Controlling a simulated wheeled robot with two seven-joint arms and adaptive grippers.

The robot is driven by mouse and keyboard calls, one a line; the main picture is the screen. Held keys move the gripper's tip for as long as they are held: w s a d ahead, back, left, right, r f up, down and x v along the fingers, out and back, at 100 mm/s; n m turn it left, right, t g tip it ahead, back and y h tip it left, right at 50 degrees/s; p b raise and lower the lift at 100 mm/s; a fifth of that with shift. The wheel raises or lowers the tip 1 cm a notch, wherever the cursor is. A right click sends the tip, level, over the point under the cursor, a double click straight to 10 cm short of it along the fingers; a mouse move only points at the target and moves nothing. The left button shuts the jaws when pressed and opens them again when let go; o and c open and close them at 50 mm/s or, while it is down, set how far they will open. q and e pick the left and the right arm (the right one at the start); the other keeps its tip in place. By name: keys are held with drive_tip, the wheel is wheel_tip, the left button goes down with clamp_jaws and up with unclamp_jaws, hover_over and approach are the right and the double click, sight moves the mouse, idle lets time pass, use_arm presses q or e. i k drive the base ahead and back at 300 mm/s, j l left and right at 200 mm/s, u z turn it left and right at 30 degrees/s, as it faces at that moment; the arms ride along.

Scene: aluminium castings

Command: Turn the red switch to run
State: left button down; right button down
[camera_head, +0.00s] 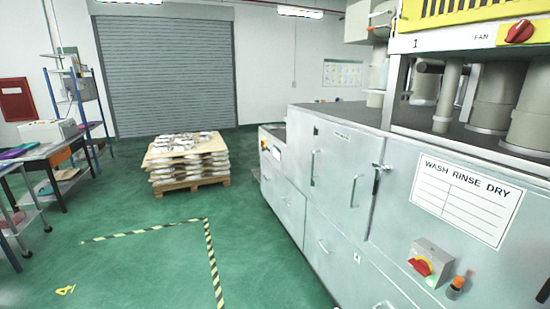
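Two red switches show. One red rotary switch (420,266) sits on a yellow plate on a small grey box, on the front of the grey washing machine (340,185). It is below a white "WASH RINSE DRY" sign (467,197). Its knob looks slanted; I cannot read any marks around it. Another red switch (519,32) is on the upper panel beside the word "FAN", its knob tilted. Neither of my grippers is in view.
An orange-capped button or bottle (456,287) is right of the grey box. Door handles (354,190) stick out from the machine. A pallet of stacked castings (187,160) stands on the green floor. Tables (40,152) line the left. The floor (150,265) in front is clear.

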sight(421, 266)
drive_tip(key=z, duration=1.25)
